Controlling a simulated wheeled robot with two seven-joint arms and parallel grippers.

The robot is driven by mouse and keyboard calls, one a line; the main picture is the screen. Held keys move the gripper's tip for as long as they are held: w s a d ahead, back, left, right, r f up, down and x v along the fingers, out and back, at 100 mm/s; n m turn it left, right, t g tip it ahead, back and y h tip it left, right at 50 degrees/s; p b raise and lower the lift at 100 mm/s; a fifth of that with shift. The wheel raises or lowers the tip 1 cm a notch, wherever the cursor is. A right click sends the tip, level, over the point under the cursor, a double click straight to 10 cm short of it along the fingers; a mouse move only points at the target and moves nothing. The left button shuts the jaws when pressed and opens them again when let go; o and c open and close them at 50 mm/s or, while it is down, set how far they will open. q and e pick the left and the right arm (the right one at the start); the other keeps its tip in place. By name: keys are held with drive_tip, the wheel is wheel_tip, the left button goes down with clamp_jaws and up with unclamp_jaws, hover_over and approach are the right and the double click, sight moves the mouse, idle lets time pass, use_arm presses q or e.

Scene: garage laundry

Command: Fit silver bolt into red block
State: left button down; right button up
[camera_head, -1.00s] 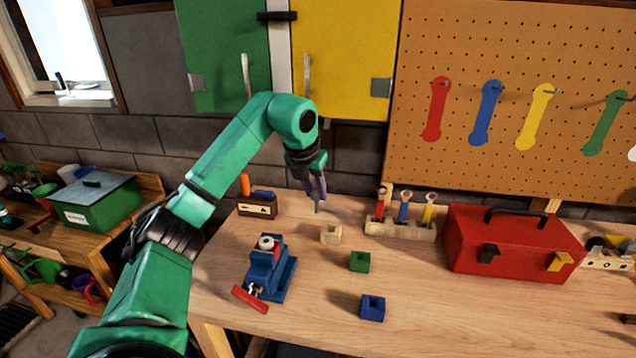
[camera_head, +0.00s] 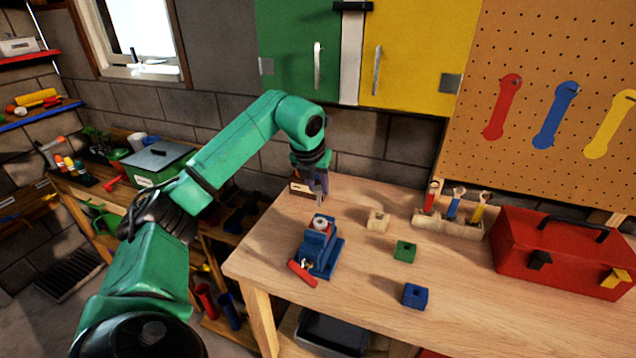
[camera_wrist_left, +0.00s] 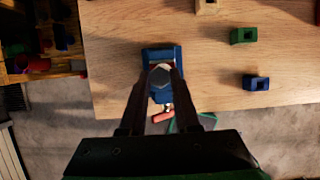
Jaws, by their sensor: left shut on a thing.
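My left gripper (camera_head: 318,188) is shut on the silver bolt, pointing down above the blue vise (camera_head: 322,252). The bolt's grey hexagonal head (camera_wrist_left: 160,76) shows between the fingers in the left wrist view; its shank is hidden there. In the head view a thin grey tip (camera_head: 320,202) hangs below the fingers, apart from the vise. A small red piece with a pale round top (camera_head: 320,223) sits in the vise's jaws and looks like the red block. My right gripper is not in view.
A wooden block (camera_head: 378,220), a green block (camera_head: 404,251) and a blue block (camera_head: 415,295) stand right of the vise. The tool rack (camera_head: 447,222) and red toolbox (camera_head: 556,258) are farther right. The vise's red handle (camera_head: 302,274) sticks out near the front edge.

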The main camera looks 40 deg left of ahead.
sight(319, 200)
use_arm(q)
drive_tip(key=shift+w+d+f+b, duration=0.1)
drive_tip(key=shift+w+f+b, duration=0.1)
drive_tip(key=shift+f+b, duration=0.8)
drive_tip(key=shift+s+f+b, duration=0.1)
drive_tip(key=shift+f+b, duration=0.45)
drive_tip(key=shift+f, duration=0.9)
drive_tip(key=shift+f+b, duration=0.8)
drive_tip(key=shift+f, duration=0.5)
drive_tip(key=shift+f+b, duration=0.7)
drive_tip(key=shift+f, duration=0.3)
drive_tip(key=c, duration=0.6)
unclamp_jaws()
drive_tip(key=shift+o, duration=0.2)
